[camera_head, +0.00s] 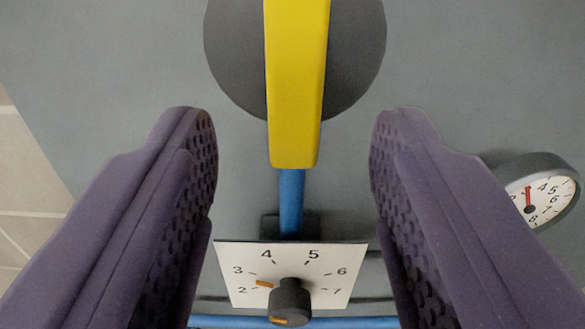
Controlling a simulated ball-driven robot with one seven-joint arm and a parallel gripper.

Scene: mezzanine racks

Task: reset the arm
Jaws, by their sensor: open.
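My gripper (293,140) shows as two purple padded fingers, one on each side of the view. It is open, with a wide gap and nothing held between the fingers. A yellow lever (297,90) lies between the fingertips in the picture, in front of a dark grey disc (235,50). Neither finger appears to touch the lever. The rest of my arm is not in view.
A white dial plate (340,262) with numbers and a dark knob (291,298) sits below the lever. A blue pipe (291,195) runs behind it. A round gauge (540,190) with a red needle is at right. Grey panel (110,60) surrounds these; pale tiles (25,190) show at left.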

